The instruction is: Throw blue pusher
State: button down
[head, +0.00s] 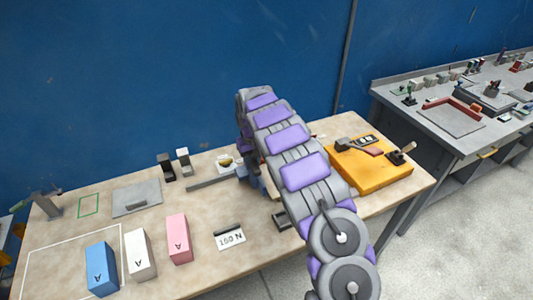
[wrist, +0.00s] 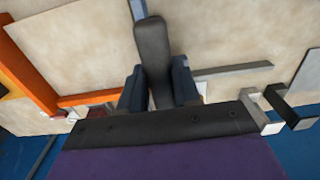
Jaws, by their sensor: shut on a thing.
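My gripper (wrist: 152,62) shows in the wrist view as a dark grey jaw reaching up the middle. Dark blue parts stand on both sides of the jaw; I take them as the blue pusher (wrist: 184,84). The jaw is shut on it and covers its middle. In the head view my arm reaches down over the table, and my gripper (head: 247,172) is mostly hidden behind the arm. A small bit of blue shows beneath it there. How far the pusher can slide is hidden.
A yellow-orange fixture (head: 372,176) with a dark lever stands right of my arm. Blue (head: 101,270), white (head: 140,256) and pink (head: 179,240) blocks stand at the front left. A grey bar (head: 210,182) lies left of the gripper. A blue wall stands behind.

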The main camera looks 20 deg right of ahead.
jog(key=a+p, duration=0.2)
jog(key=a, duration=0.8)
jog(key=shift+s+a+f, duration=0.25)
jog(key=shift+s+f, duration=0.05)
jog(key=shift+s, duration=0.1)
jog(key=c, duration=1.2)
grip_release()
jog(key=shift+c, duration=0.2)
jog(key=o, duration=0.4)
jog(key=shift+a, duration=0.25)
jog(key=shift+o, duration=0.2)
notch_tip(320, 180, up, 17)
jog(key=p, duration=0.3)
jog(key=shift+w, duration=0.35)
jog(key=shift+r, duration=0.15)
